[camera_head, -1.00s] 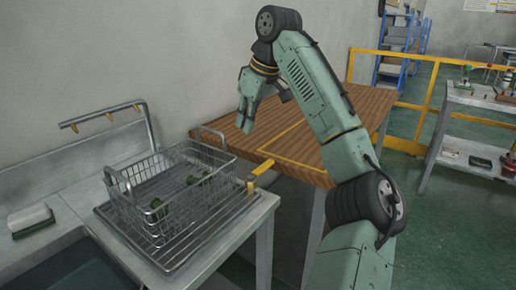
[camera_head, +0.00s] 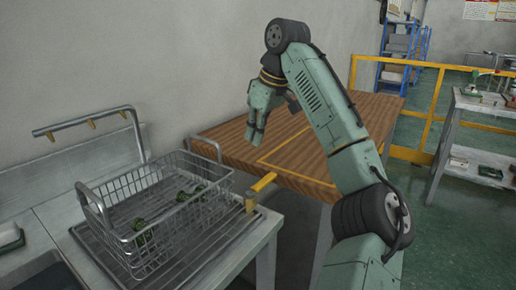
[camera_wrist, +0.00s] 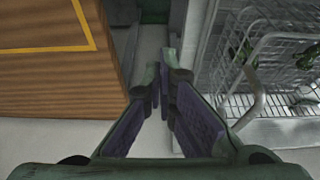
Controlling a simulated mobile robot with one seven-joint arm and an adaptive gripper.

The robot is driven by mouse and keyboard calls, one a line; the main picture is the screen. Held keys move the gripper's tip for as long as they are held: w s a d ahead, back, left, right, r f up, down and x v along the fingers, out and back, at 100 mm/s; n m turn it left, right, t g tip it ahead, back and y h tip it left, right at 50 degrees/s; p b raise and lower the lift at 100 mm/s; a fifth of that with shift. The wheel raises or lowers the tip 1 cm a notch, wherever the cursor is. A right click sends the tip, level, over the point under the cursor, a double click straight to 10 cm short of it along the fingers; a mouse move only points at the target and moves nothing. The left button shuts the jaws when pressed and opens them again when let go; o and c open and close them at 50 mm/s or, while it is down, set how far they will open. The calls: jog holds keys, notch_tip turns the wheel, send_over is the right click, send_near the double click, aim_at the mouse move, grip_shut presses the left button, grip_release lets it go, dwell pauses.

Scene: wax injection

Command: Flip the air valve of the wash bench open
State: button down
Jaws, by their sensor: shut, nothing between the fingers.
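The air valve is a small brass body with a yellow lever (camera_head: 263,182) at the right edge of the wash bench (camera_head: 262,234). The lever points up and to the right, out past the bench edge toward the wooden table. My gripper (camera_head: 252,139) hangs fingers down, above and behind the valve in the head view, apart from it. In the wrist view my gripper (camera_wrist: 163,92) has its fingertips close together with nothing between them. I cannot make out the valve in the wrist view.
A wire basket (camera_head: 97,205) with several small green items stands on the bench's ribbed drain area, left of the valve. A bent pipe (camera_head: 85,121) rises behind it. A wooden table (camera_head: 225,140) stands beyond, with a gap before the bench. A yellow rail (camera_head: 437,100) is at right.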

aim_at(264, 182)
notch_tip(264, 182, down, 8)
jog(key=shift+s+d+f+p, duration=0.2)
jog(key=shift+s+d+p, duration=0.1)
jog(key=shift+d+p, duration=0.15)
dwell(0.5)
